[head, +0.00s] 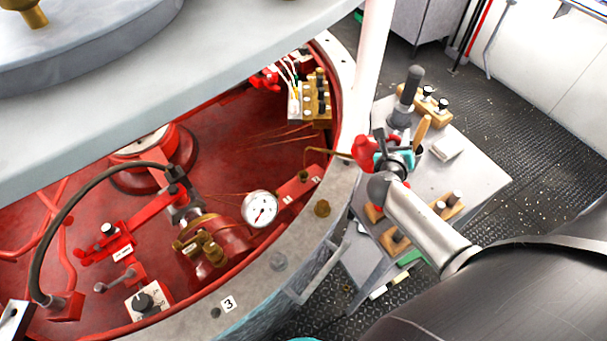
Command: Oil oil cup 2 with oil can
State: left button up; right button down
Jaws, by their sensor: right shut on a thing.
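My right gripper (378,157) is shut on the red oil can (364,148), above the edge of the grey cart. The can's thin brass spout (328,152) points left over the rim of the red pit. Its tip is above and slightly right of a small brass oil cup (303,176) on a red block; a gap shows between them in the picture. The mark on that block is too small to read surely. My left gripper is not in view.
The cart (470,172) holds a dark upright tool, wooden blocks with pegs and a white block. A pressure gauge (260,208), brass valve (202,247) and black hose (70,205) stand in the pit. A white post (373,50) rises behind the spout. A grey slab overhangs the upper left.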

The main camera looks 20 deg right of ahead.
jog(key=shift+w+a+r, duration=0.1)
jog(key=shift+w+a, duration=0.1)
jog(key=shift+a, duration=0.15)
dwell(1.4)
jog(key=s+d+r+m+y+p, duration=0.2)
jog(key=r+p, duration=0.6)
jog(key=p, duration=0.4)
jog(key=shift+d+r+m+t+y, duration=0.4)
jog(key=shift+d+m+y, duration=0.1)
jog(key=shift+d+m, duration=0.55)
jog(key=shift+f, duration=0.1)
jog(key=shift+s+a+r, duration=0.1)
jog(key=shift+r, duration=2.45)
